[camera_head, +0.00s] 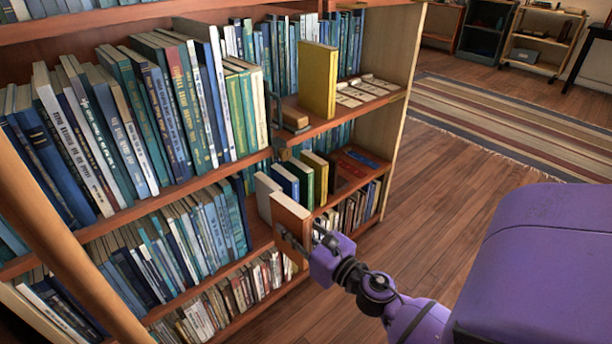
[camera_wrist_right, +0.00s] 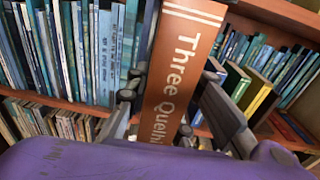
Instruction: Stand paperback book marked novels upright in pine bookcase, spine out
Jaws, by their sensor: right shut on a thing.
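My right gripper (camera_head: 292,238) is shut on an orange-brown book (camera_head: 291,213), held upright at the front of the bookcase's middle shelf. In the right wrist view the book (camera_wrist_right: 178,75) stands between the fingers, its spine towards the camera with white lettering that begins "Three Quelh"; the rest is hidden. I cannot make out a "novels" mark. The wooden bookcase (camera_head: 398,110) has reddish shelves and a pale end panel. A white book (camera_head: 265,194) stands just left of the held one; I cannot tell whether they touch. My left gripper is not in view.
Blue (camera_head: 285,181), green (camera_head: 299,178) and yellow (camera_head: 316,172) books stand behind the held book. A tall yellow book (camera_head: 318,80) and pale cards (camera_head: 366,90) are on the shelf above. Dense rows of books fill the left. Wooden floor (camera_head: 420,215) is clear on the right.

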